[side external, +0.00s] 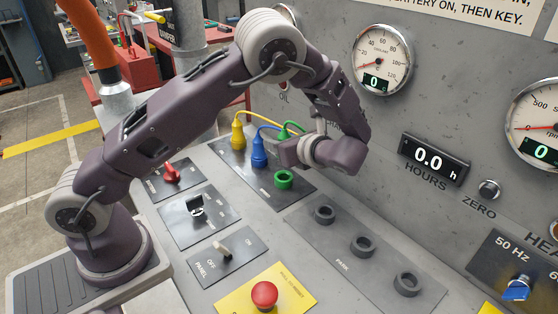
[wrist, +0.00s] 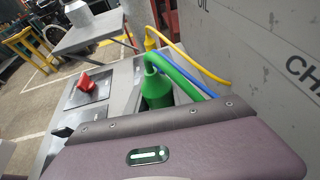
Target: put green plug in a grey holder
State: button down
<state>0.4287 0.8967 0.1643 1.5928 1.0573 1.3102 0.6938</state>
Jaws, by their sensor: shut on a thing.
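The green plug (wrist: 157,90) shows upright in the wrist view, just beyond the edge of my gripper's housing, with its green cable running from the top. In the side view my gripper (side external: 287,152) is shut on the plug and hides most of it; the green cable (side external: 286,128) rises behind it. The fingertips are hidden in the wrist view. A green ring socket (side external: 284,180) just below my gripper looks empty. Grey ring holders (side external: 324,214), (side external: 363,246) and (side external: 407,283) stand in a row on the PARK plate to the right, all empty.
A yellow plug (side external: 238,135) and a blue plug (side external: 259,153) stand in sockets left of my gripper, cables attached. A red switch (side external: 172,173), a toggle (side external: 226,252) and a red stop button (side external: 264,294) stick up nearby. The gauge wall (side external: 330,70) rises behind.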

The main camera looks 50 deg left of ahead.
jog(key=r, duration=0.2)
jog(key=shift+d+r, duration=0.2)
jog(key=shift+r, duration=0.15)
jog(key=w+d+m+t+h, duration=0.1)
jog(key=d+m+t+h, duration=0.4)
jog(key=d, duration=1.4)
jog(key=w+d+m+t+h, duration=0.1)
jog(key=d+m+t+h, duration=0.4)
jog(key=d, duration=1.4)
jog(key=shift+f+m+t+y, duration=0.2)
jog(key=shift+f+m+y, duration=0.2)
jog(key=shift+f, duration=1.1)
jog(key=shift+f+m+t+y, duration=0.25)
jog(key=shift+f+y, duration=0.15)
jog(key=shift+f, duration=1.15)
jog(key=shift+f+m+t+y, duration=0.15)
jog(key=shift+f+m+y, duration=0.25)
jog(key=shift+f, duration=1.1)
jog(key=c, duration=1)
grip_release()
jog(key=shift+c, duration=0.2)
